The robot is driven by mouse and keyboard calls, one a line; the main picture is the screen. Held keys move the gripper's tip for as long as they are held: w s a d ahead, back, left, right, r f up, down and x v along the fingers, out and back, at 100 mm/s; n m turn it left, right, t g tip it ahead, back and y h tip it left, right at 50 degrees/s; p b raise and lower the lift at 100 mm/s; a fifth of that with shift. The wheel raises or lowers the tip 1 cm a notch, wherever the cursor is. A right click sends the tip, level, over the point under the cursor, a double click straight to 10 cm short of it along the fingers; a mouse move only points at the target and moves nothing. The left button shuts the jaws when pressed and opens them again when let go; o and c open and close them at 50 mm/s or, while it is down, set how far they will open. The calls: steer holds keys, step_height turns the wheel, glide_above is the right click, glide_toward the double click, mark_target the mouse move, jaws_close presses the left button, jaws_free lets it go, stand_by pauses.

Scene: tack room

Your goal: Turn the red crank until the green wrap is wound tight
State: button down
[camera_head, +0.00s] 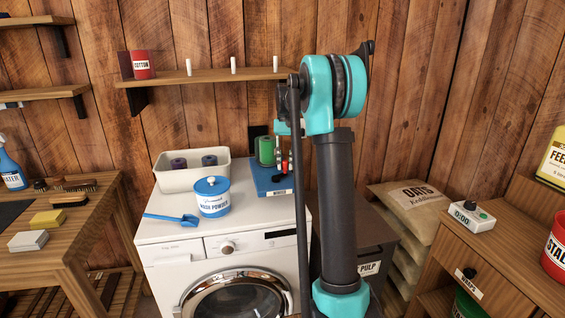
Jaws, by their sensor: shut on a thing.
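A roll of green wrap (265,151) stands upright on a blue winder (272,181) at the back right of the white washing machine. The red crank (284,167) is a small spot of red just right of the roll. My gripper (286,162) comes down from the turquoise arm joint and is shut on the crank's red part. The fingers are small and partly hidden, so their exact hold on the handle is hard to see. I cannot tell how tight the wrap is.
A white bin (165,181) with dark rolls, a wash powder tub (213,204) and a blue scoop (172,218) share the washer top (160,232). A wall shelf (205,77) is above. My arm column hides the area right of the winder.

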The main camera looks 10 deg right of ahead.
steer(key=shift+s+d+m+t+y, duration=0.15)
steer(key=shift+s+m+y, duration=0.2)
steer(key=shift+m, duration=0.55)
steer(key=shift+s+d+m+t+y, duration=0.15)
steer(key=shift+s+m+y, duration=0.2)
steer(key=shift+m, duration=0.55)
steer(key=c, duration=1.3)
jaws_free()
steer(key=v, duration=1.2)
steer(key=shift+s+a, duration=0.1)
